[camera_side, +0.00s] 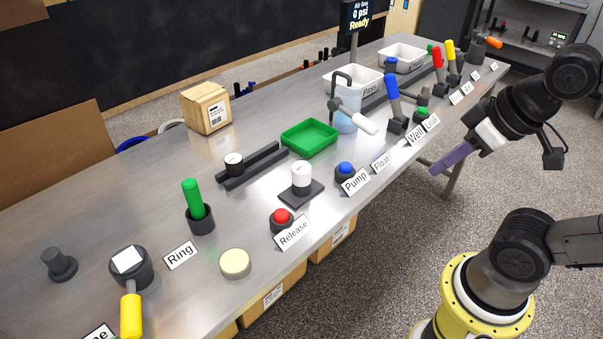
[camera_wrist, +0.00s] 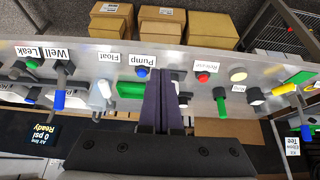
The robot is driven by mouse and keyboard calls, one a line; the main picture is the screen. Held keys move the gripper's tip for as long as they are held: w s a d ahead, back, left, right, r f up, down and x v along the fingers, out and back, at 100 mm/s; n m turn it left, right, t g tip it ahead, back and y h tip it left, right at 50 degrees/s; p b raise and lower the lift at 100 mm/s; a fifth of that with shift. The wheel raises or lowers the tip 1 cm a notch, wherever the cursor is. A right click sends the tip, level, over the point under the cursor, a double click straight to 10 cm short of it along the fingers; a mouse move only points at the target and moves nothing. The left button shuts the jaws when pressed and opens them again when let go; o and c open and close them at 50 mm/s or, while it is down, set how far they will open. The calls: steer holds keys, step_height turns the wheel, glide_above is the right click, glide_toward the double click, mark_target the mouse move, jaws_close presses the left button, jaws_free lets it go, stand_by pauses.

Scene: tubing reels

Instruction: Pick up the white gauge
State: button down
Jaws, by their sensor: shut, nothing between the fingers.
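The white gauge (camera_side: 302,174) is a short white cylinder. It stands upright on a dark square base on the metal bench, between the red Release button (camera_side: 282,219) and the green tray (camera_side: 310,138). My gripper (camera_side: 437,168) has purple fingers and is shut and empty. It is off the bench's front edge, well to the right of the gauge and apart from it. In the wrist view my shut fingers (camera_wrist: 161,75) point toward the bench by the Pump label, and I cannot make out the white gauge clearly there.
A black gauge with a white face (camera_side: 234,161) is on a dark rail behind the white gauge. The blue Pump button (camera_side: 345,170) is to its right. A clear jug (camera_side: 347,118) and several levers stand farther right. A green-handled tool (camera_side: 194,197) stands upright at left.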

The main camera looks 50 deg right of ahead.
steer(key=shift+c, duration=1)
jaws_free()
